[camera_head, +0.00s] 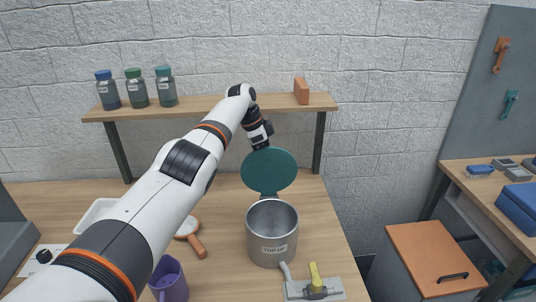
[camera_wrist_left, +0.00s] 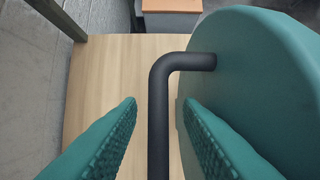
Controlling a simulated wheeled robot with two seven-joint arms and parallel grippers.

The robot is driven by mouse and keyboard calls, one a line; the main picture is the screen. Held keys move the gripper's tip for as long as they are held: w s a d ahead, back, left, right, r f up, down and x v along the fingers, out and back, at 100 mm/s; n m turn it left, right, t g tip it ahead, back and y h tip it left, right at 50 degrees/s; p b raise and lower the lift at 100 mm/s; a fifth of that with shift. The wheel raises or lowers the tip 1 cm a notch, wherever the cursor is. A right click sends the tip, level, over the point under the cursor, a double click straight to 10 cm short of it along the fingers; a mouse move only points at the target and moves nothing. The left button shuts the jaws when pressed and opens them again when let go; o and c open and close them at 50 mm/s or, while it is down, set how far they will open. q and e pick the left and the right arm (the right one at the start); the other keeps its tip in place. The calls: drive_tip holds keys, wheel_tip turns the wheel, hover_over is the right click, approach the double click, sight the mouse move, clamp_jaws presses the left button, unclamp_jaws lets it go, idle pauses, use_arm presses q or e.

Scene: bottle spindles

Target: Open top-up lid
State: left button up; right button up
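The top-up pot (camera_head: 270,243), a grey metal cylinder with a "TOP-UP" label, stands on the wooden table with its mouth uncovered. Its teal round lid (camera_head: 268,171) stands up at the pot's back rim. In the left wrist view, the lid (camera_wrist_left: 262,70) carries a black bent handle (camera_wrist_left: 159,115). My left gripper (camera_head: 262,144) is at the upper edge of the raised lid. Its teal fingers are apart on either side of the handle, with gaps showing on both sides. My right gripper is not in view.
A yellow-handled valve (camera_head: 316,278) is by the pot's front. A purple mug (camera_head: 169,280) and a round wooden-handled tool (camera_head: 195,238) lie left.

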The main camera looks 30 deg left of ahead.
use_arm(q)
drive_tip(key=b+v, duration=0.1)
drive_tip(key=v, duration=0.9)
drive_tip(key=shift+a+r, duration=0.15)
drive_tip(key=shift+r, duration=0.05)
drive_tip(key=shift+s+a+r, duration=0.2)
drive_tip(key=shift+a+r, duration=0.05)
drive_tip(key=shift+r, duration=0.4)
